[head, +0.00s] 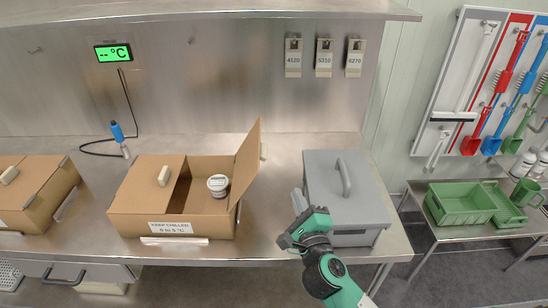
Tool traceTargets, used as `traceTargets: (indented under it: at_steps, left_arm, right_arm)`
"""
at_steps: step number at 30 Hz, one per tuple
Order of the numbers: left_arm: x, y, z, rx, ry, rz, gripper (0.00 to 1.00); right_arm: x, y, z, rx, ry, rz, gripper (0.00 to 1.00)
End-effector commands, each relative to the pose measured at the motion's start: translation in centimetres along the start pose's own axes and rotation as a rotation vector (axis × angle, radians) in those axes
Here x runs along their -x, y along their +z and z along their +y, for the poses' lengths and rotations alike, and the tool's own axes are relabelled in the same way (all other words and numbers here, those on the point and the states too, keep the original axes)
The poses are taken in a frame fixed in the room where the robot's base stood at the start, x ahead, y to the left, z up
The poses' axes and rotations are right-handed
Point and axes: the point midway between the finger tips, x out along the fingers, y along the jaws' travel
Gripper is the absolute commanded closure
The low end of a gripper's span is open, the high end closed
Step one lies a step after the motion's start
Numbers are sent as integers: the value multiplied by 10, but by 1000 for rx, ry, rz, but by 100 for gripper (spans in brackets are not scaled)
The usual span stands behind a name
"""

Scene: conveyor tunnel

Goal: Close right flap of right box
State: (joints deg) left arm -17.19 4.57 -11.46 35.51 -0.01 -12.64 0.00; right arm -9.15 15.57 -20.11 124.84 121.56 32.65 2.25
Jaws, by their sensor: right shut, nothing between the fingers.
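The right box (195,225) is a brown cardboard carton on the steel bench, labelled "KEEP CHILLED". Its left flap (148,184) lies shut over the left half. Its right flap (247,160) stands up, roughly vertical, along the right side, with a pale grip on its outer face. A white tub (218,184) shows inside the open right half. My right gripper (298,203) is shut and empty, to the right of the box and apart from the flap, in front of the grey lidded container. My left gripper is not in view.
The grey container (345,190) with a handle stands right of the box. Another carton (38,200) is at the left edge. Bare bench (272,190) lies between flap and container. A side table holds green crates (462,203).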

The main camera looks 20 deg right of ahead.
Motion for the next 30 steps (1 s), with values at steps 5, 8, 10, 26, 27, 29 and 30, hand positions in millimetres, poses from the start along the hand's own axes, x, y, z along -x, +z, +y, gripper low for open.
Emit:
traceTargets:
  at_steps: [5, 8, 10, 26, 27, 29, 30]
  left_arm:
    - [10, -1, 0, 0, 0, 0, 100]
    - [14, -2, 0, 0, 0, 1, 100]
    - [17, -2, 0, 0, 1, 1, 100]
    - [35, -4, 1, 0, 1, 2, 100]
    - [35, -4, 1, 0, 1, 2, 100]
    - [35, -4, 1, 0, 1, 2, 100]
    - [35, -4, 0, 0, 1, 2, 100]
  right_arm:
    - [-37, 2, -2, 1, -2, 0, 100]
    - [-57, 2, -2, 1, -2, 0, 100]
    - [-72, 1, -2, 0, -2, 0, 100]
    - [-116, 38, 0, 0, 0, -1, 100]
    - [-116, 38, 0, 0, 0, -1, 100]
    - [-116, 39, 0, 1, 0, -1, 100]
    - [-116, 39, 0, 1, 0, -1, 100]
